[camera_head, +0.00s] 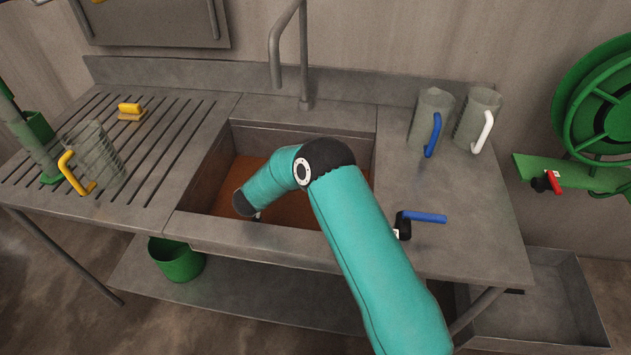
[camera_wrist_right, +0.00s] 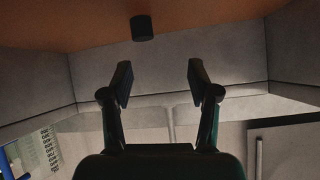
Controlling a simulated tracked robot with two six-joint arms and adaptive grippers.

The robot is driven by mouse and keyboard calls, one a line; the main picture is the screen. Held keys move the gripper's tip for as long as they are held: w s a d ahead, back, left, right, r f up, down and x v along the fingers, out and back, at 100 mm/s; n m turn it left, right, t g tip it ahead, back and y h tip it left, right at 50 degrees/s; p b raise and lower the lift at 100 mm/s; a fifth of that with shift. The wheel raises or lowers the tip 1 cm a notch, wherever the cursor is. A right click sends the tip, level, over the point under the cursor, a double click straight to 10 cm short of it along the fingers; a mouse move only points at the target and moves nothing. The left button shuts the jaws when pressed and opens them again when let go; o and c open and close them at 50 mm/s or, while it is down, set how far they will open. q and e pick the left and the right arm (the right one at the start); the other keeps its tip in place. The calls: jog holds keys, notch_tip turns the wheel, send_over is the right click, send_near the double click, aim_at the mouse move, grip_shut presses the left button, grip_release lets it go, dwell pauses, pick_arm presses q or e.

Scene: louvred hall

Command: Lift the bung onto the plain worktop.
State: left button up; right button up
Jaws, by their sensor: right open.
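The bung (camera_wrist_right: 142,27) is a small black cylinder on the orange-brown sink floor in the right wrist view. It lies beyond my right gripper (camera_wrist_right: 160,78), a little left of the line between its fingertips, and apart from them. The gripper is open and empty. In the head view my right arm reaches down into the sink (camera_head: 225,165) and hides the bung and most of the gripper. The plain worktop (camera_head: 470,200) is the smooth grey metal right of the sink. My left gripper is not in view.
On the worktop stand two grey jugs, one blue-handled (camera_head: 419,112), one white-handled (camera_head: 485,104), and a blue lever (camera_head: 426,217) near the sink. A tap (camera_head: 304,60) rises behind.

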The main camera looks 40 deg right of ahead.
jog(key=f, duration=0.1)
jog(key=s+d+f, duration=0.1)
jog(key=shift+d+f+n+g+h, duration=0.25)
jog(key=shift+f+n+g+h, duration=0.05)
jog(key=shift+d+f, duration=0.2)
jog(key=shift+d, duration=0.05)
jog(key=shift+w+d+f+b, duration=0.2)
jog(key=shift+d+f+b, duration=0.2)
jog(key=shift+b, duration=0.35)
jog(key=b+x, duration=0.3)
jog(key=x, duration=0.3)
jog(key=shift+w+d+f, duration=0.15)
jog(key=shift+w+d+f+b, duration=0.35)
jog(key=shift+d+b, duration=0.1)
jog(key=shift+d, duration=0.1)
grip_shut()
